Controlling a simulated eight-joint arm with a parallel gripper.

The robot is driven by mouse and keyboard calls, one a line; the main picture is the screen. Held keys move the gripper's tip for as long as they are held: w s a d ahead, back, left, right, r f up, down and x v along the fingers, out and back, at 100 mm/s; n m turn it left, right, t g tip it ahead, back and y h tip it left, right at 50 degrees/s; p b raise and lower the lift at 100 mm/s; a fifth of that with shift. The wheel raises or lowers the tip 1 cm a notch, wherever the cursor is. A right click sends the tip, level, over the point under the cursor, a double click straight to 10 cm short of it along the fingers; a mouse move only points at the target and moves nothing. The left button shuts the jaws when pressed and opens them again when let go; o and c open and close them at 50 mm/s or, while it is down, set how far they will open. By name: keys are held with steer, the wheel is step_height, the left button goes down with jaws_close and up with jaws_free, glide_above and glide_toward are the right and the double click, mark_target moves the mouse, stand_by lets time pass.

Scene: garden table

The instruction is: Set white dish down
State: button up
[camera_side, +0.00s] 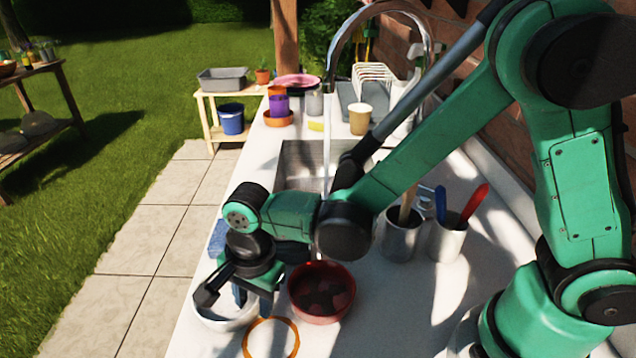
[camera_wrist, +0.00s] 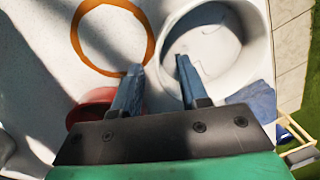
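The white dish (camera_side: 222,322) is upright near the left edge of the counter and appears to rest on it. It also shows in the wrist view (camera_wrist: 215,45). My gripper (camera_side: 240,298) is over the dish's rim. In the wrist view my gripper (camera_wrist: 160,64) has its two fingers apart, one inside the dish and one outside its near wall, with visible space between them. In the side view the gripper hides part of the dish. An orange ring (camera_side: 246,345) lies flat on the counter beside the dish, empty; it also shows in the wrist view (camera_wrist: 74,33).
A red bowl (camera_side: 322,312) with dark contents stands close to the gripper. A blue cloth (camera_side: 217,238) lies by the counter edge. Utensil cups (camera_side: 402,240), the sink (camera_side: 300,165) with running tap, and a tan cup (camera_side: 361,120) are farther off. Bare counter lies right of the ring.

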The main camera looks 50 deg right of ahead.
step_height(320, 180, up, 10)
steer(key=s+r, duration=0.1)
steer(key=s+d+n+t, duration=0.2)
steer(key=d+n+t, duration=0.4)
steer(key=d+n, duration=0.7)
steer(key=d+r, duration=0.1)
steer(key=d, duration=0.2)
steer(key=shift+s+d+n+h, duration=0.15)
steer(key=shift+d+n+h, duration=0.15)
steer(key=shift+d+n, duration=0.1)
